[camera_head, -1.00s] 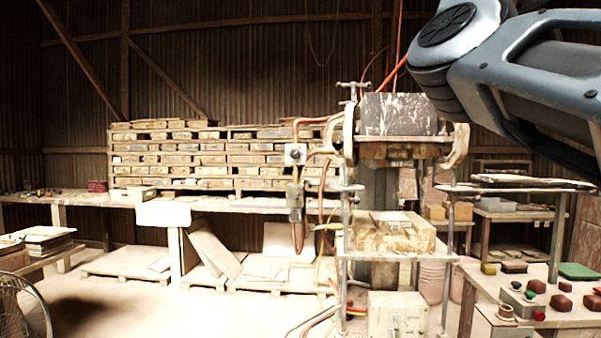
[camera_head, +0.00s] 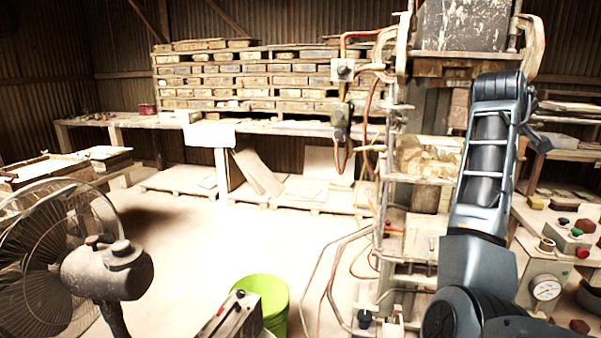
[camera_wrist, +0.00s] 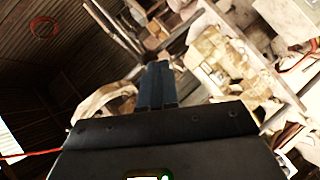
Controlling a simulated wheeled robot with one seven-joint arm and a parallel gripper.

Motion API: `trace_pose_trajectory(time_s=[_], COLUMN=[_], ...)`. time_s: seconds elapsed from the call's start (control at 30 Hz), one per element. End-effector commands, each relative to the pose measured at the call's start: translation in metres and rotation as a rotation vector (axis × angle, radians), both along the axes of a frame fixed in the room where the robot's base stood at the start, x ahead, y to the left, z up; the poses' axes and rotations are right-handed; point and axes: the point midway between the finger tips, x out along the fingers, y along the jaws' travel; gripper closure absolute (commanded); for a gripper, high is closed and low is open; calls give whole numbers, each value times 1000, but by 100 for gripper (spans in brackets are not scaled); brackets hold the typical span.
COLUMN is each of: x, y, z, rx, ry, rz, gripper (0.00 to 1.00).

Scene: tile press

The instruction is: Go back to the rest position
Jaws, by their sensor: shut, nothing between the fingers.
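My gripper (camera_wrist: 157,84) shows in the wrist view, its two dark fingers together with nothing held between them. In the head view my arm rises from the lower right in front of the press, bent at the top, and I cannot make out the gripper there. The tile press (camera_head: 462,25) stands behind and left of my arm, with a stained grey block at its top and a pale worn block (camera_head: 425,157) lower down. The wrist view is tilted and shows cluttered pale surfaces beyond the fingers, apart from them.
A control table with a gauge (camera_head: 545,288) and buttons is at right, close to my arm. A fan (camera_head: 105,268) stands at lower left. A green bucket (camera_head: 268,292) is at bottom centre, behind a grey metal piece (camera_head: 234,314). Open floor (camera_head: 215,235) lies between.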

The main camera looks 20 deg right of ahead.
Motion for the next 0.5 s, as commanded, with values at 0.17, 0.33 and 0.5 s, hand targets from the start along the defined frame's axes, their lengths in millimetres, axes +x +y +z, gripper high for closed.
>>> trace_pose_trajectory(time_s=[0.17,0.33,0.5], x=[1,-5,-21], y=[26,59,97], z=[-71,-132,-188], rx=[-75,-123,-145], ry=[-14,-45,-84], rz=[76,170,277], gripper=[100,100,100])
